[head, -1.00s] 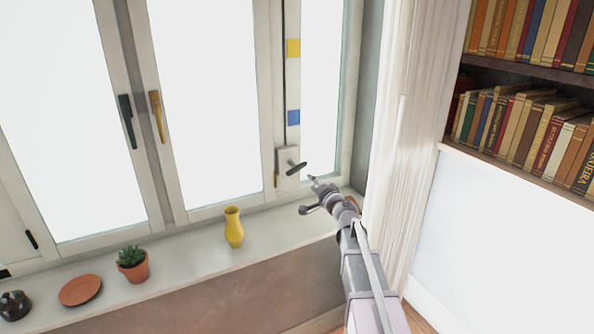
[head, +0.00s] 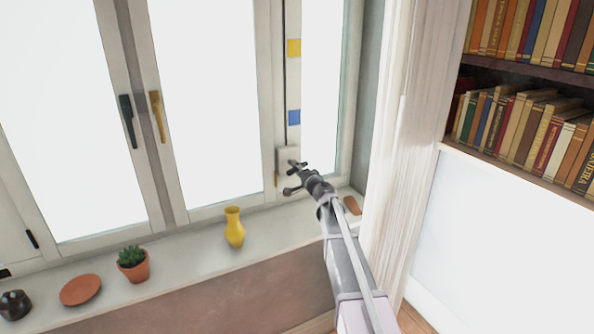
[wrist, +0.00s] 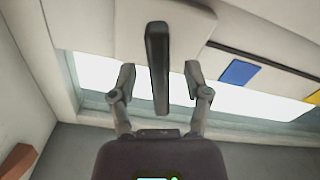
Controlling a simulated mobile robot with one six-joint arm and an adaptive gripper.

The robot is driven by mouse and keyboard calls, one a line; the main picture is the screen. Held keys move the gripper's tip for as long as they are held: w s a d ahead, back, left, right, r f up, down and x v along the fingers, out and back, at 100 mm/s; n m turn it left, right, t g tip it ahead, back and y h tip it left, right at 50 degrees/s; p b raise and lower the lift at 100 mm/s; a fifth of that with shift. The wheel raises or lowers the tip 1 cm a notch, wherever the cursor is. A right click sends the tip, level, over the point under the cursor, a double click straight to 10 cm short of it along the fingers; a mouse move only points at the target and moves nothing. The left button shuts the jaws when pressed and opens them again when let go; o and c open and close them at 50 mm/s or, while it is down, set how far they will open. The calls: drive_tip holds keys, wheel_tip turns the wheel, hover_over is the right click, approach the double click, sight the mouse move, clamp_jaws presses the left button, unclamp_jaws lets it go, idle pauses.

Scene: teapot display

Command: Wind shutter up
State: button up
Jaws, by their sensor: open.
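The shutter winder is a pale box (head: 284,155) on the window frame, also at the top of the wrist view (wrist: 185,14). Its dark crank handle (wrist: 157,65) sticks out toward my gripper. My gripper (wrist: 159,76) is open, with one finger on each side of the handle and a visible gap to both. In the head view, my gripper (head: 291,177) is at the winder and partly hides the box and crank. A dark cord (head: 284,80) runs up from the box beside a yellow marker (head: 294,48) and a blue marker (head: 294,117).
A yellow vase (head: 234,228), potted plant (head: 133,263), terracotta saucer (head: 80,290) and dark pot (head: 14,304) stand on the sill (head: 190,247). A brown object (head: 352,205) lies right of my gripper. A pale fluted column (head: 395,150) stands close right of my arm.

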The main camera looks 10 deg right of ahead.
clamp_jaws()
idle(0.4)
drive_tip(key=shift+n, duration=1.7)
unclamp_jaws()
drive_tip(key=shift+w, duration=0.1)
